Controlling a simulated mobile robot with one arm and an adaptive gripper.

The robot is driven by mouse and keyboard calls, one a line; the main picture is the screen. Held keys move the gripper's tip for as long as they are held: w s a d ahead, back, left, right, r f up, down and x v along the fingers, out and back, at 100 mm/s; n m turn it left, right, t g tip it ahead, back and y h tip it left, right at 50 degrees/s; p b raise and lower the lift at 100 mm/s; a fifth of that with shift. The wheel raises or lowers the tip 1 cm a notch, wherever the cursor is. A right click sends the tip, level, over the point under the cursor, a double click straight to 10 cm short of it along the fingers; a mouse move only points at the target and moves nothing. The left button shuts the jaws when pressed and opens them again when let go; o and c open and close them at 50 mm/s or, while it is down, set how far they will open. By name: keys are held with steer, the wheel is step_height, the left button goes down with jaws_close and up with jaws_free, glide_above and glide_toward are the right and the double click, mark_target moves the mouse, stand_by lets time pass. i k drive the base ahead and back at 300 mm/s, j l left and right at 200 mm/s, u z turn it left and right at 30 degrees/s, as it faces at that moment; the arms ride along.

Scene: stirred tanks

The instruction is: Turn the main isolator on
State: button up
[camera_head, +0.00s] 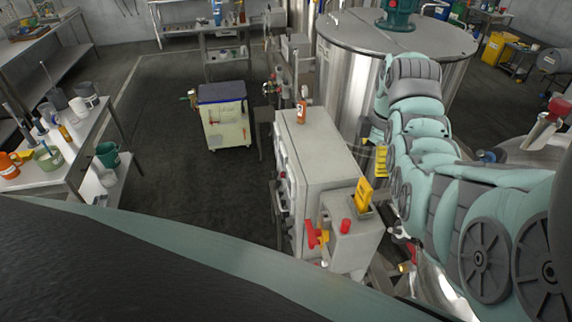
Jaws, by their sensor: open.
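The main isolator appears to be the red rotary handle with yellow beside it (315,235), on the near end of the grey control cabinet (318,150). It is at the lower middle of the head view. The angle is too steep and the handle too small to read its on or off position. My teal arm reaches up from the right edge and bends over right of the cabinet. My gripper cannot be made out; the arm's far end is hidden behind its own links. Nothing of mine visibly touches the handle.
A small grey box (355,245) with a red button (345,226) and a yellow piece (364,193) adjoins the handle. A steel tank (345,80) stands behind. The floor left of the cabinet is clear up to a cart (228,125).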

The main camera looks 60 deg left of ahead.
mark_target(313, 234)
steer(key=k, duration=1)
